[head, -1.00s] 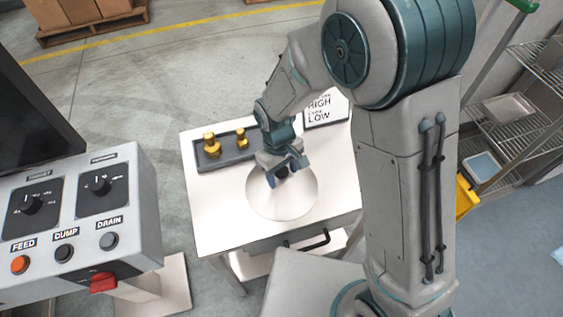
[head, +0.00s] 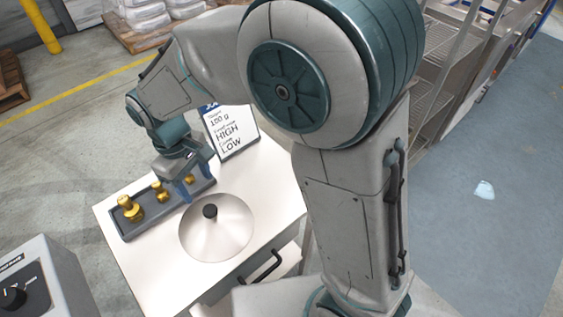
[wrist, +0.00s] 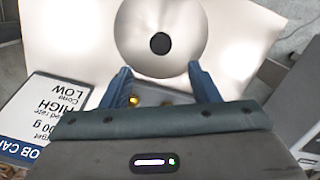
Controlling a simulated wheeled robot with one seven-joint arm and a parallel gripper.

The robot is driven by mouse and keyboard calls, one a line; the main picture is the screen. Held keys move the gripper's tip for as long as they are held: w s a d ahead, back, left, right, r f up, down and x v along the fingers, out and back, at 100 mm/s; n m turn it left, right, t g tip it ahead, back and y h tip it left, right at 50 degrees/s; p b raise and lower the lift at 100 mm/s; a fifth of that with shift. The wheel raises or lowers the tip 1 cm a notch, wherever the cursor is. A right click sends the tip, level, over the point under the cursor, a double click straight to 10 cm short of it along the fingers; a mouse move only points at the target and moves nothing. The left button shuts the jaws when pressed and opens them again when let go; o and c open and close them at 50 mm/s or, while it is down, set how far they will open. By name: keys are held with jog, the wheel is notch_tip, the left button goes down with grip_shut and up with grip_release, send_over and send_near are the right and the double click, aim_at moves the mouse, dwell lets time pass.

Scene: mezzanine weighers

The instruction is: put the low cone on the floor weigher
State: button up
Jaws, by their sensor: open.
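The low cone (head: 217,240) is a wide, shallow, shiny metal cone with a black knob (head: 210,211) at its top. It lies on a white-topped stand (head: 137,258). In the wrist view the low cone (wrist: 160,35) is at the top middle, its knob beyond the fingertips. My gripper (head: 187,190) is open and empty, behind the cone and over the weight tray's right end. In the wrist view its blue fingers (wrist: 159,76) are spread with nothing held between them. I cannot make out the floor weigher in either view.
A dark tray (head: 158,221) with brass weights lies along the stand's back edge. A job card (head: 231,135) reading cone LOW stands at the back right. A control box (head: 50,280) is at lower left. Wire shelving (head: 430,75) is behind my arm. Open floor lies left.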

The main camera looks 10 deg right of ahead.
jog(key=d+r+m+t+y, duration=0.15)
jog(key=d+r+m, duration=0.4)
jog(key=d, duration=0.95)
jog(key=s+d+r+m+t, duration=0.2)
jog(key=s+d+m, duration=0.3)
jog(key=d, duration=0.6)
jog(key=shift+s+r+t, duration=0.3)
jog(key=shift+s+t, duration=0.05)
jog(key=shift+s, duration=0.8)
jog(key=shift+d, duration=0.1)
jog(key=c, duration=0.4)
jog(key=shift+d, duration=0.1)
